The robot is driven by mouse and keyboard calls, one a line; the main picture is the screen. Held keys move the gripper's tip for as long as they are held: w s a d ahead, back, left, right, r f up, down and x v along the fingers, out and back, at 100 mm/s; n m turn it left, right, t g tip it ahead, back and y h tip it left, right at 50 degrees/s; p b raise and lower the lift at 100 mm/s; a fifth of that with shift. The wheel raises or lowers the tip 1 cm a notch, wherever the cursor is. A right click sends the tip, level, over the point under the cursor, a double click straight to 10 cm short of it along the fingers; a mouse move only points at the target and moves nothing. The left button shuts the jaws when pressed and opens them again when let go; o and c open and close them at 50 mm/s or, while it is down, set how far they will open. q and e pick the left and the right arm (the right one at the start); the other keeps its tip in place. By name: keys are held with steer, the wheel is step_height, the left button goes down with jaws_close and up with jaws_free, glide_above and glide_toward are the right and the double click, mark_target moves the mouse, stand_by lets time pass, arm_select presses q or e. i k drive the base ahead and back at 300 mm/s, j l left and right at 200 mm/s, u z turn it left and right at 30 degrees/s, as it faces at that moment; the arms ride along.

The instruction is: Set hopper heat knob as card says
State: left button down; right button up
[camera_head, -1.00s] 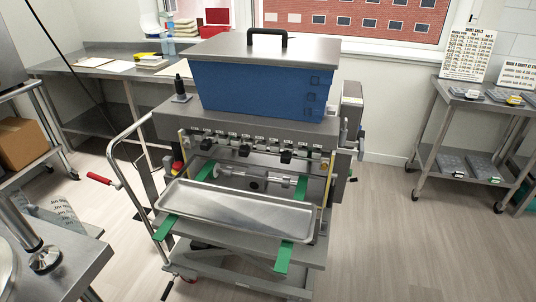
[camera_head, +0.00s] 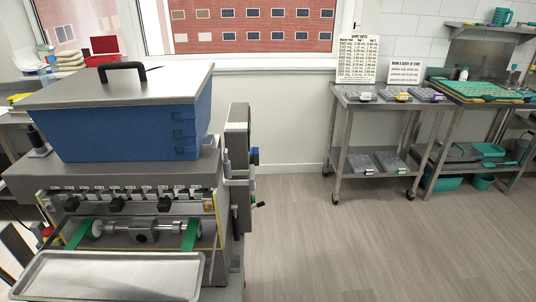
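The gummy depositor stands at the left with its blue hopper (camera_head: 130,118) on top, under a grey lid (camera_head: 110,84) with a black handle. A grey control box (camera_head: 237,130) with a small blue part is on its right side, seen edge-on; I cannot make out a heat knob. Two white cards with printed lines, a larger card (camera_head: 356,58) and a smaller card (camera_head: 405,72), stand at the back of a steel cart; their small text is not readable. Neither of my grippers shows in the view.
A metal tray (camera_head: 108,277) lies at the depositor's front. The steel cart (camera_head: 372,104) holds several small trays on two shelves. Beside it a bench carries a teal mould tray (camera_head: 478,90). The wood floor (camera_head: 350,235) between depositor and cart is clear.

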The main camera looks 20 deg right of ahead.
mark_target(253, 159)
steer(key=i+l, duration=0.15)
steer(key=l, duration=0.25)
steer(key=i+l, duration=0.15)
steer(key=l, duration=0.2)
steer(key=i+l, duration=0.15)
steer(key=l, duration=0.25)
